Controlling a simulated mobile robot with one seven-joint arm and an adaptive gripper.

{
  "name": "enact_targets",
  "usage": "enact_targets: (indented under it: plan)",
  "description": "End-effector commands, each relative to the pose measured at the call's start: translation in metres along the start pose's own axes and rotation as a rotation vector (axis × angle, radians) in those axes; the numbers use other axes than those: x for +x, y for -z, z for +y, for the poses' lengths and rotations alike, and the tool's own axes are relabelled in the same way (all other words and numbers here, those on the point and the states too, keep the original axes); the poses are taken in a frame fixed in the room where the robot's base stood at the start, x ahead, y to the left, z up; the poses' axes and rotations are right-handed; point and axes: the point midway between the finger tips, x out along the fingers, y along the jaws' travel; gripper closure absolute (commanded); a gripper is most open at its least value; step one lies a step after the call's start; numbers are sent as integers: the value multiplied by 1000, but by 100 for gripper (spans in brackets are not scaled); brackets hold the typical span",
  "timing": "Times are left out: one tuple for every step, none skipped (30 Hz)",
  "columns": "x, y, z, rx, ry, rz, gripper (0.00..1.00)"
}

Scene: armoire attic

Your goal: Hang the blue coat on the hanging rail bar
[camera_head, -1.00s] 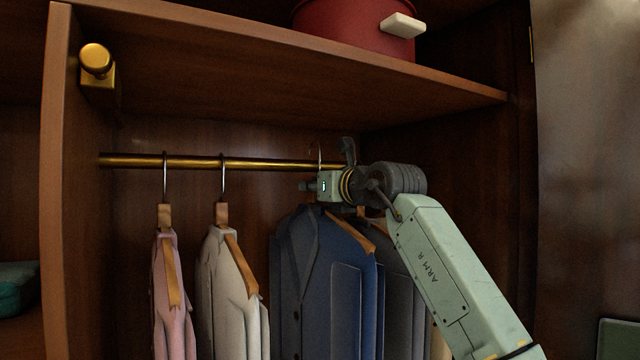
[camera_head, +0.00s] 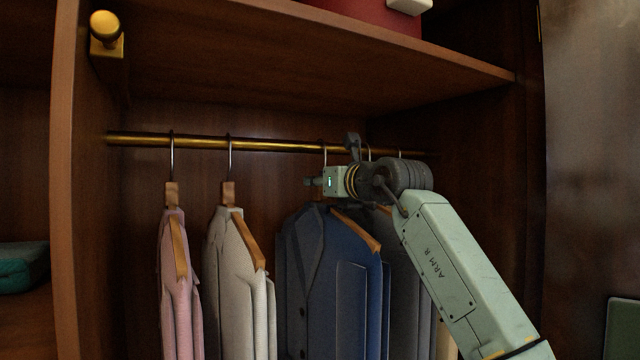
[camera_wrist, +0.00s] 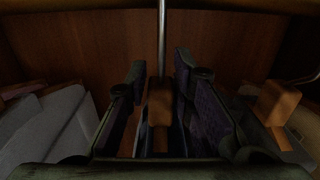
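The blue coat (camera_head: 335,265) hangs upright on a wooden hanger (camera_head: 357,231) below the hanging rail bar (camera_head: 265,146), right of a pale grey coat. My gripper (camera_head: 313,182) is at the top of this hanger, just under the bar. In the wrist view, my gripper's fingers (camera_wrist: 158,75) stand close on both sides of the hanger's wooden neck (camera_wrist: 160,105) and appear shut on it. The metal hook rises between them. In the head view the hook's top is at the bar's height; whether it bears on the bar is not clear.
A pink coat (camera_head: 175,270) and the pale grey coat (camera_head: 235,270) hang on the left part of the bar. A dark grey garment (camera_head: 408,275) hangs close behind the blue coat at right.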

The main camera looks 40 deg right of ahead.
Motion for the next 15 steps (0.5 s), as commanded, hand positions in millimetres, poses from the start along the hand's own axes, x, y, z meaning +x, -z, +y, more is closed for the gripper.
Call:
enact_targets:
  plan:
    - [0, 0, 0, 0, 0, 1, 73]
    - [0, 1, 0, 0, 0, 2, 71]
    - [0, 1, 0, 0, 0, 2, 68]
    - [0, 1, 0, 0, 0, 3, 66]
    - [0, 1, 0, 0, 0, 3, 64]
    - [0, 2, 0, 1, 0, 3, 61]
    - [0, 2, -1, 1, 0, 3, 59]
    - [0, 2, -1, 1, 1, 4, 59]
    - [0, 2, -1, 1, 1, 4, 59]
    - [0, 2, -1, 1, 1, 4, 59]
    - [1, 2, -1, 1, 1, 4, 59]
    - [1, 2, -1, 1, 1, 4, 59]
    - [1, 2, -1, 1, 1, 4, 59]
    - [1, 5, -2, 2, 1, 10, 59]
    - [1, 5, -2, 2, 1, 10, 59]
